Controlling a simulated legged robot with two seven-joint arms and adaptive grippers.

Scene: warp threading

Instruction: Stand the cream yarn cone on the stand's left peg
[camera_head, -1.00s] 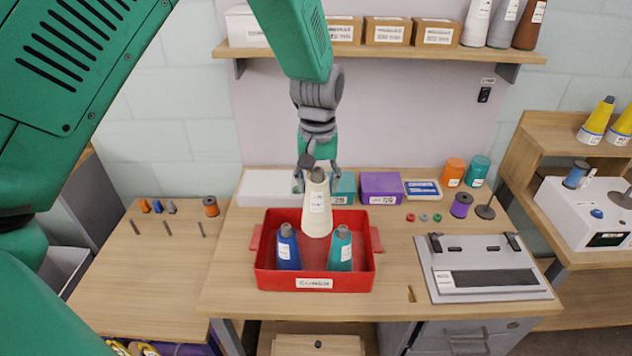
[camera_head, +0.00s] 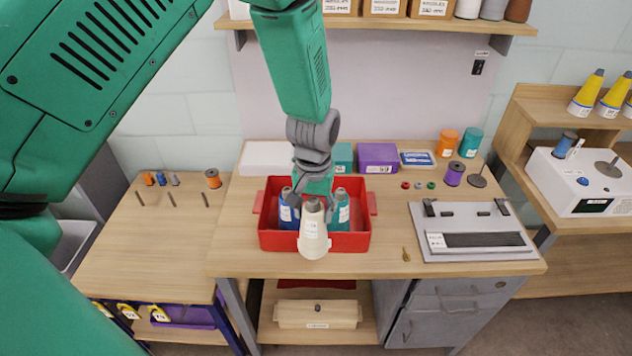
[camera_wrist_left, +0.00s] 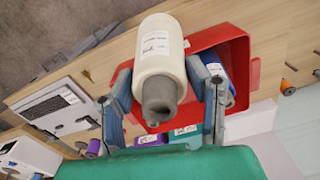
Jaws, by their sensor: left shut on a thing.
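The cream yarn cone (camera_head: 313,238) has a grey tip and a white label, and hangs in front of the red tray's near wall. My left gripper (camera_head: 311,203) is shut on its top end. In the left wrist view, the two fingers of my gripper (camera_wrist_left: 163,92) flank the cone (camera_wrist_left: 158,62) near its grey tip. Three thin dark pegs stand on the wooden surface at the left; the leftmost peg (camera_head: 140,198) is bare. My right gripper is not in view.
The red tray (camera_head: 271,241) holds a blue cone (camera_head: 287,212) and a teal cone (camera_head: 341,210). Small spools, including an orange one (camera_head: 213,178), stand behind the pegs. A grey panel device (camera_head: 470,255) lies to the right. The left surface's front is clear.

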